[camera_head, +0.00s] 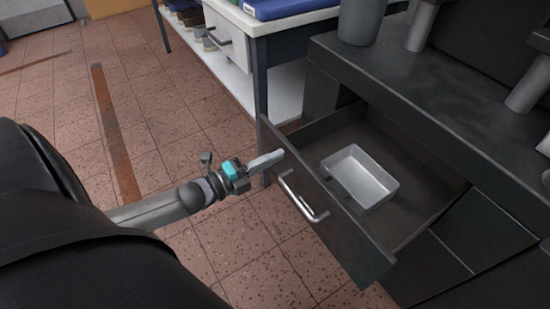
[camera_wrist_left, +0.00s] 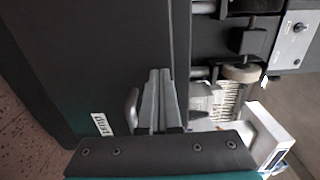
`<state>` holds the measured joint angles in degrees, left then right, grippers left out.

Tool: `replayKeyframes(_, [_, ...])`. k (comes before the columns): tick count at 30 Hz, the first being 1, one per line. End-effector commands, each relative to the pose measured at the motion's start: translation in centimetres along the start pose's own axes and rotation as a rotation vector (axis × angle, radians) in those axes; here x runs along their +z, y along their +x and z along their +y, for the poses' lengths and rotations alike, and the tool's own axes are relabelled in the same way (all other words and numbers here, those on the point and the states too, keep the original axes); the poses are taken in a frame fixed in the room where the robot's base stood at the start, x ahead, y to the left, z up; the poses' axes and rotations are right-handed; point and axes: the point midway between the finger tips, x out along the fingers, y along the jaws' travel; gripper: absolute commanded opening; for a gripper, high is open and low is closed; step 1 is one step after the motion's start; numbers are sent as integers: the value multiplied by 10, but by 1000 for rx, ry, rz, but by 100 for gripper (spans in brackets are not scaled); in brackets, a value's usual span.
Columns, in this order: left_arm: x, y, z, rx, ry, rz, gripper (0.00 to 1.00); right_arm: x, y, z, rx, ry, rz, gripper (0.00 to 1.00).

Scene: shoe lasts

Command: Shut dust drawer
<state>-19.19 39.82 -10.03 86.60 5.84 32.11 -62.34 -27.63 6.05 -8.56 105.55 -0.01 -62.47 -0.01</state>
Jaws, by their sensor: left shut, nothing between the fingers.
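The dust drawer (camera_head: 335,225) is a dark drawer pulled open from the dark machine, with a bar handle (camera_head: 303,197) on its front. A light grey metal tray (camera_head: 372,186) sits inside it. In the left wrist view, a small white label reading "dust" (camera_wrist_left: 102,124) shows on a dark panel, and a grey handle (camera_wrist_left: 132,108) is beside the fingers. My left gripper (camera_head: 279,155) is shut and empty, its tips by the upper left end of the drawer front; it also shows in the left wrist view (camera_wrist_left: 160,72). I cannot tell whether they touch. My right gripper is out of view.
The dark machine top (camera_head: 420,90) carries a grey cup (camera_head: 361,20). Tiled floor (camera_head: 150,100) is clear at left.

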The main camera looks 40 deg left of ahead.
Motion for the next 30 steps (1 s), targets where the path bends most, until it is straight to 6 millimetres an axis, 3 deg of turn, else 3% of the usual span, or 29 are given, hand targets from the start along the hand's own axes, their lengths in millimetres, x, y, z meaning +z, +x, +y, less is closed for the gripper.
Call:
replayKeyframes(20, [0,14,-1,-2,1,0,0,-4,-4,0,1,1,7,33])
replayKeyframes(26, [0,42,-1,-7,1,1,0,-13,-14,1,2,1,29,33])
replayKeyframes(30, [0,76,-1,-9,1,1,0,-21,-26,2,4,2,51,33])
